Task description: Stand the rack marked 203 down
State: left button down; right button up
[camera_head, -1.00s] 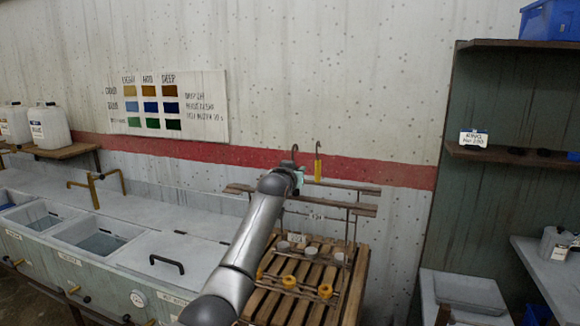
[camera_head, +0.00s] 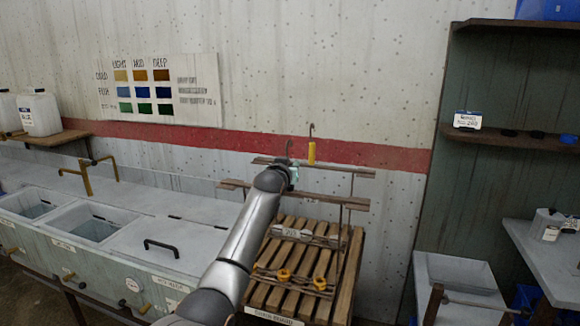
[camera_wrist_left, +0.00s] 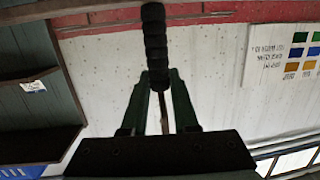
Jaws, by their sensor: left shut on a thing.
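My left gripper (camera_head: 292,174) is at the upper part of a rack with wooden bars (camera_head: 330,201) and thin dark uprights. In the left wrist view its fingers (camera_wrist_left: 160,88) are shut on a black ribbed grip (camera_wrist_left: 154,42). Hooked rods rise above the bars, one with a yellow sleeve (camera_head: 311,152). Low on the rack is a pale plate (camera_head: 291,232) that seems to read 203. The rack is over a slatted wooden stand (camera_head: 268,293); whether its feet touch the slats I cannot tell. My arm hides its left side. My right gripper is not in view.
Yellow rings (camera_head: 284,275) show low over the slats. A basin unit (camera_head: 110,268) with a black-handled lid is to the left. A dark shelf (camera_head: 510,142) and a grey table (camera_head: 545,265) are to the right. A wall is close behind the stand.

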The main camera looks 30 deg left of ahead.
pick_arm(q)
jog(key=shift+f, duration=0.1)
dwell(0.3)
jog(key=c, duration=0.7)
grip_release()
jog(key=shift+o, duration=1.3)
jog(key=shift+f, duration=0.35)
jog(key=o, duration=0.4)
jog(key=shift+r, duration=0.1)
jog(key=shift+o, duration=0.2)
jog(key=shift+s+r, duration=0.1)
